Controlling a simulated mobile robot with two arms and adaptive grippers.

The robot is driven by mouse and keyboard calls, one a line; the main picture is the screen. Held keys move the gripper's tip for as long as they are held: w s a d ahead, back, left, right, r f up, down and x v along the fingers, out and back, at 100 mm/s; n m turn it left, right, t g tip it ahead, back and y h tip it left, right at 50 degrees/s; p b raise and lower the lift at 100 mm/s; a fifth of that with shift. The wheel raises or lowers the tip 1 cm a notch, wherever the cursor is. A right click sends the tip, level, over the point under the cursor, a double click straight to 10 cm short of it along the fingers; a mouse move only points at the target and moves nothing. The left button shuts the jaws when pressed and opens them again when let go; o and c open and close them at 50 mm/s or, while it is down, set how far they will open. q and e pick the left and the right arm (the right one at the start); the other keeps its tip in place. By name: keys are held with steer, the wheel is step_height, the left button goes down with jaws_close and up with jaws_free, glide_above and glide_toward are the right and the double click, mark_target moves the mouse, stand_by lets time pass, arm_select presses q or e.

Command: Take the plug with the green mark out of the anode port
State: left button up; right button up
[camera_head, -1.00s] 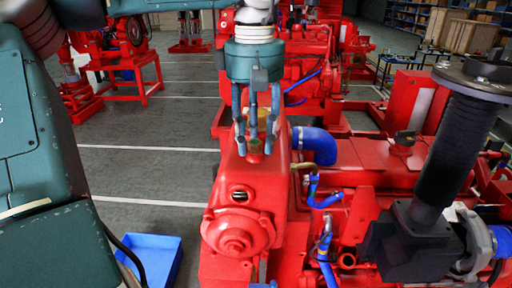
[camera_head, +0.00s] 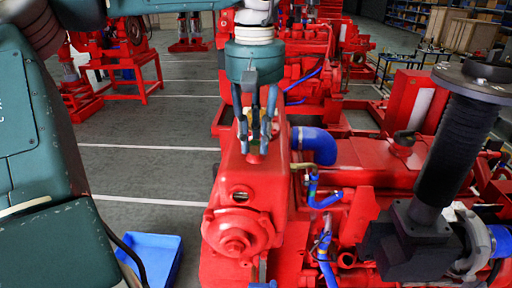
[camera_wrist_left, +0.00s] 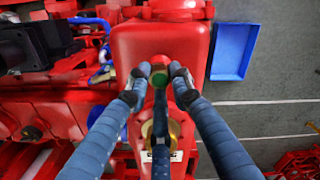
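The plug with the green mark (camera_wrist_left: 159,79) is on top of a red housing (camera_head: 238,190). The green also shows between the fingertips in the head view (camera_head: 254,150). My left gripper (camera_head: 256,142) comes down from above, its fingers gathered closely around the plug. In the left wrist view the fingertips of my left gripper (camera_wrist_left: 158,76) stand on either side of the plug, with a third finger near it. I cannot tell whether they touch it. A brass-coloured ring (camera_wrist_left: 174,130) lies partly behind the third finger. The port under the plug is hidden. My right gripper is not in view.
A blue tray (camera_head: 161,242) lies on the grey floor to the left of the pumpset. A blue elbow pipe (camera_head: 318,145) is just right of my left gripper. A tall black cylinder (camera_head: 452,155) stands at the right. Floor left of the housing is largely clear.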

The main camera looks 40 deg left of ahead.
arm_select(q)
jaws_close()
stand_by(0.4)
steer(key=n, duration=0.5)
steer(key=shift+n, duration=0.3)
steer(key=n, duration=0.5)
steer(key=shift+r, duration=0.1)
steer(key=n, duration=0.7)
steer(key=shift+n, duration=0.3)
steer(key=n, duration=0.5)
steer(key=shift+n, duration=0.4)
steer(key=shift+p, duration=0.3)
